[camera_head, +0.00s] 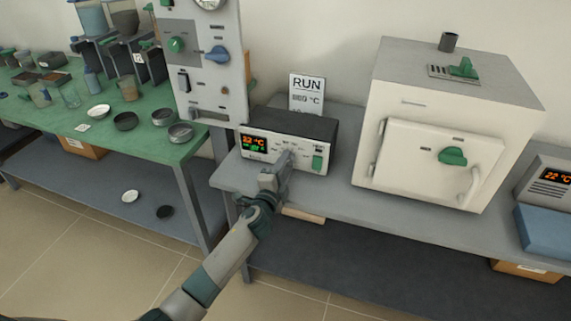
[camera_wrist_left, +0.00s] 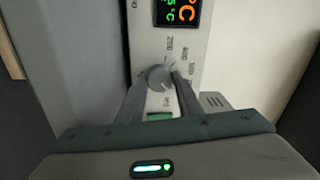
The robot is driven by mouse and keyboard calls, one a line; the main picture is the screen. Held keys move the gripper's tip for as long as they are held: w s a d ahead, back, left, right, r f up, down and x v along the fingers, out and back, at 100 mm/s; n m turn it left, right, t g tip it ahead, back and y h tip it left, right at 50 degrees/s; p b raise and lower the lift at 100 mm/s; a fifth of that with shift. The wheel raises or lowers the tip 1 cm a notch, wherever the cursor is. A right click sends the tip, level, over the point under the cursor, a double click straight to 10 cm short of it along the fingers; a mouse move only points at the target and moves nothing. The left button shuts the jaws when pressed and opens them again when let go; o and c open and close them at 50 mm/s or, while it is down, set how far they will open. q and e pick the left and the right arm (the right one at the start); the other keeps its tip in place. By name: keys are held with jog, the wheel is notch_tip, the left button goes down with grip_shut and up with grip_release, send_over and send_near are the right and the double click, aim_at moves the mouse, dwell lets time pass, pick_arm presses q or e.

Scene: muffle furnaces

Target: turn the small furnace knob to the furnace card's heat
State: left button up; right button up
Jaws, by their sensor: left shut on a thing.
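The small control box (camera_head: 318,133) stands on the grey bench, with a dark top, a pale front panel, a display (camera_head: 254,143) reading about 22 °C in orange above a green line, and a green switch (camera_head: 317,163). My left gripper (camera_head: 287,157) is at its front and covers the knob in the head view. In the left wrist view the grey round knob (camera_wrist_left: 160,76) sits between the two fingers, which are shut on it. Scale marks such as 200 and 400 show beside it. The furnace card (camera_head: 306,93) behind reads RUN and a °C figure that looks like 880.
A large white furnace (camera_head: 435,135) with a green door knob stands to the right. A tall grey panel (camera_head: 205,60) with a blue knob rises at the left. A green table (camera_head: 100,125) holds dishes and jars. Another display unit (camera_head: 548,185) is at the far right.

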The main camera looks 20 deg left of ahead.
pick_arm(q)
jog(key=m, duration=0.5)
jog(key=shift+f+m+p, duration=0.1)
jog(key=shift+m+p, duration=0.25)
jog(key=shift+m, duration=0.05)
jog(key=o, duration=1)
jog(key=shift+o, duration=0.2)
jog(key=s+b, duration=0.1)
jog(key=s, duration=1.6)
jog(key=shift+s+a, duration=0.25)
